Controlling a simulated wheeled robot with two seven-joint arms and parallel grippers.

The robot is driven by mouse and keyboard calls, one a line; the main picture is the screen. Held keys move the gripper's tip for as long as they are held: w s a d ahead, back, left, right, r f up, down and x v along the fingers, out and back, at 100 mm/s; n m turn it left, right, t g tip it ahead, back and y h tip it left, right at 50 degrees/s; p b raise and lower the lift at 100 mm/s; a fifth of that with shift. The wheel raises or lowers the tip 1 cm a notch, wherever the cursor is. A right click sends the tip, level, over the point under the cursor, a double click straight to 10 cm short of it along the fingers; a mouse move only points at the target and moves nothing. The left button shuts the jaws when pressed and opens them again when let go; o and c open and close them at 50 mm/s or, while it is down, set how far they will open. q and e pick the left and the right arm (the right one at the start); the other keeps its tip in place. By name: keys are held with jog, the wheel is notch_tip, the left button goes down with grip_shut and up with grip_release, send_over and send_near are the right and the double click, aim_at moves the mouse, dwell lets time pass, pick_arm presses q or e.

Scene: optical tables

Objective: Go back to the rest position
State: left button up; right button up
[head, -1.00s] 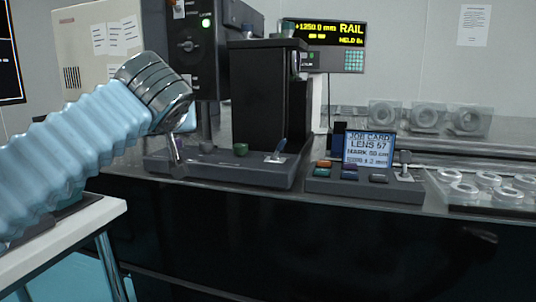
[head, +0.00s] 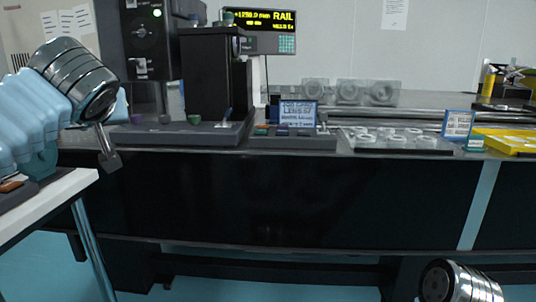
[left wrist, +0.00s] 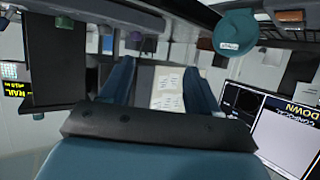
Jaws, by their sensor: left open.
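My left gripper (left wrist: 161,82) shows in the left wrist view as two blue fingers standing apart, with nothing between them. In the head view, my left arm comes in from the left with silver rings at its wrist, and a small grey end part (head: 108,150) hangs below them, in front of the long bench's edge. My right arm shows only as a silver-ringed section at the bottom right of the head view; its jaws are out of sight.
The long dark bench (head: 250,200) runs across, with a control box (head: 290,139), a job card (head: 298,112), a tray of clear rings (head: 390,140) and a yellow tray (head: 508,142). A white side table (head: 60,198) stands at left. A teal round thing (left wrist: 235,32) shows in the wrist view.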

pick_arm(q)
jog(key=w+d+f+m+g+h+p, duration=0.1)
jog(key=w+d+f+m+h, duration=0.2)
jog(key=f, duration=0.7)
jog(key=w+d+f+m+g+h+p, duration=0.15)
jog(key=w+d+f, duration=0.35)
jog(key=f, duration=0.5)
jog(key=w+d+f+m+g+h+p, duration=0.2)
jog(key=d+f, duration=0.3)
jog(key=f, duration=0.5)
jog(key=s+d+f+g+h+p, duration=0.25)
jog(key=s+f, duration=0.35)
jog(key=f, duration=0.6)
jog(key=s+d+f+g+h+p, duration=0.15)
jog(key=s+d+f, duration=0.4)
jog(key=f, duration=0.75)
jog(key=s+a+f+n+g+p, duration=0.1)
jog(key=s+f, duration=0.3)
jog(key=s, duration=0.4)
jog(key=s+a+f+n+g+p, duration=0.1)
jog(key=s+f, duration=0.3)
jog(key=s, duration=0.5)
jog(key=shift+s+a+f+n, duration=0.2)
jog(key=shift+s+a+n, duration=0.1)
jog(key=shift+a+n, duration=0.15)
